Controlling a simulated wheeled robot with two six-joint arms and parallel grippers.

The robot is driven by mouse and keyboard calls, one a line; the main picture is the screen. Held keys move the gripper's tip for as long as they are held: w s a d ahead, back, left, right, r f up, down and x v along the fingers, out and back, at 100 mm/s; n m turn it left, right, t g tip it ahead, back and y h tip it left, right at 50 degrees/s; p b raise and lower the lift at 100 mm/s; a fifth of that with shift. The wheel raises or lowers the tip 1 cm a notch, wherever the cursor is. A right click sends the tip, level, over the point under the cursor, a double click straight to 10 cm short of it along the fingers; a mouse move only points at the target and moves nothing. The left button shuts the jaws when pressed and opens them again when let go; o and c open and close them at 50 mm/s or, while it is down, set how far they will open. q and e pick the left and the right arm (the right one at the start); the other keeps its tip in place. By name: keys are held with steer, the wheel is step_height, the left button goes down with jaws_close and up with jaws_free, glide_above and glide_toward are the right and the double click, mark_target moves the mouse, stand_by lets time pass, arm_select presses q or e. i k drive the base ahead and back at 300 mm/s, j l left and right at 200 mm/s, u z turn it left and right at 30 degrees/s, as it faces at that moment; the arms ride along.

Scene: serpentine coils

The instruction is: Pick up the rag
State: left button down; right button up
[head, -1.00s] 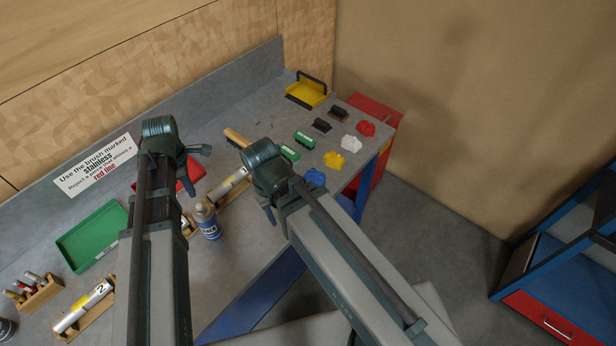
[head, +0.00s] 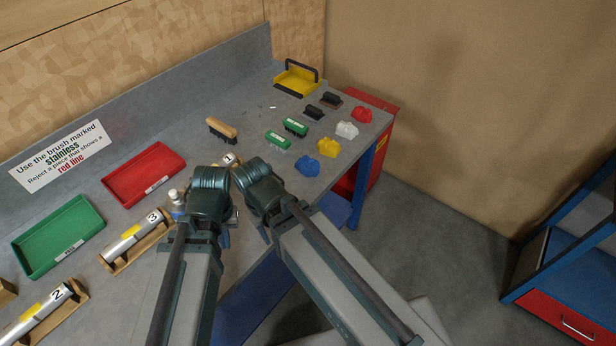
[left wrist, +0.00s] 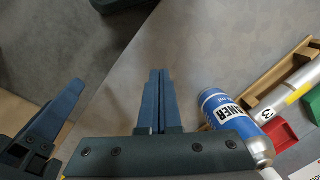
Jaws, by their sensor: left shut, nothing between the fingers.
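Crumpled rags lie on the grey bench's right part: blue (head: 307,166), yellow (head: 328,147), white (head: 347,130) and red (head: 362,115). My left gripper (head: 225,238) is over the bench's front edge, left of and nearer than the blue rag, touching none. In the left wrist view its fingers (left wrist: 161,75) are shut together and empty. My right gripper (head: 264,232) is close beside it to the right, also away from the rags. One finger shows in the head view, and its opening cannot be judged.
A spray can (left wrist: 232,112) stands close to my left gripper, mostly hidden in the head view. Brushes (head: 278,139), numbered tubes on wooden stands (head: 133,241), a red tray (head: 145,175) and a green tray (head: 60,236) occupy the bench. A yellow dustpan (head: 297,79) sits at the back.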

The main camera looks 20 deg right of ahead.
mark_target(307, 167)
steer(key=i+l+u, duration=0.1)
steer(key=l+u, duration=0.25)
steer(key=l, duration=0.35)
steer(key=l+u, duration=0.35)
steer(key=l, duration=0.35)
steer(key=k+l+u, duration=0.1)
steer(key=l+u, duration=0.25)
steer(key=l, duration=0.3)
